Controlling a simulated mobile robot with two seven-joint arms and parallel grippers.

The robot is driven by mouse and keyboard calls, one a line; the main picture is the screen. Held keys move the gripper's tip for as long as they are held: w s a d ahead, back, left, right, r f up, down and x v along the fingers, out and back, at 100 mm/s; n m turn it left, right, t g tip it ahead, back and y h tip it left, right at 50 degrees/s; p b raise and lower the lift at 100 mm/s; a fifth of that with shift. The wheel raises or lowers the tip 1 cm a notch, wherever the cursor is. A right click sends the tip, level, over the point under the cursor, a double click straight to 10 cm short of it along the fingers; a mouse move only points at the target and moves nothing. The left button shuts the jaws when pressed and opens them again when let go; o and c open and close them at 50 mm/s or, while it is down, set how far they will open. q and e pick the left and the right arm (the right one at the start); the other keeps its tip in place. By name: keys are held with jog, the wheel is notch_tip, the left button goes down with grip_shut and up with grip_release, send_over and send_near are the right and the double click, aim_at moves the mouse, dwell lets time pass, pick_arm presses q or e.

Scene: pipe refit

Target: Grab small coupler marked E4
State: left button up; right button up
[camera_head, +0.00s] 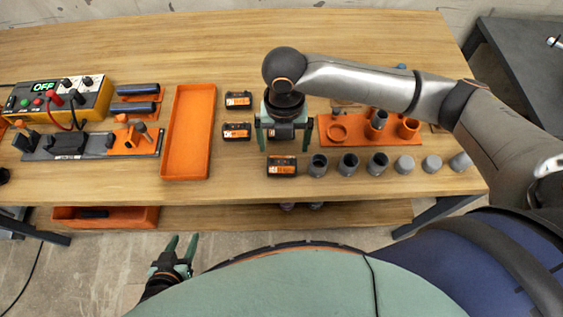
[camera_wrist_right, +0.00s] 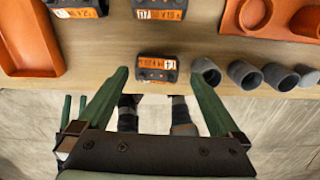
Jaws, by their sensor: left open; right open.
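My right gripper (camera_head: 284,138) is open and points down above the table, just behind the front block. In the right wrist view, the front block (camera_wrist_right: 157,68) shows between the tips of the right gripper (camera_wrist_right: 160,78), with nothing held. My left gripper (camera_head: 181,248) is open and empty, low in front of the table.
Several grey cylinders (camera_head: 348,164) stand in a row right of the front block. An orange holder (camera_head: 351,134) with cups is behind them. An empty orange tray (camera_head: 188,175) lies left of the blocks. A yellow meter (camera_head: 92,99) stands far left. The table's front edge is close.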

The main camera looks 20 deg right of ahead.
aim_at(282, 157)
notch_tip(282, 157, down, 7)
jog(key=shift+w+a+r, duration=0.1)
jog(key=shift+a, duration=0.05)
dwell(0.4)
jog(key=c, duration=1.1)
jog(key=shift+r, duration=0.15)
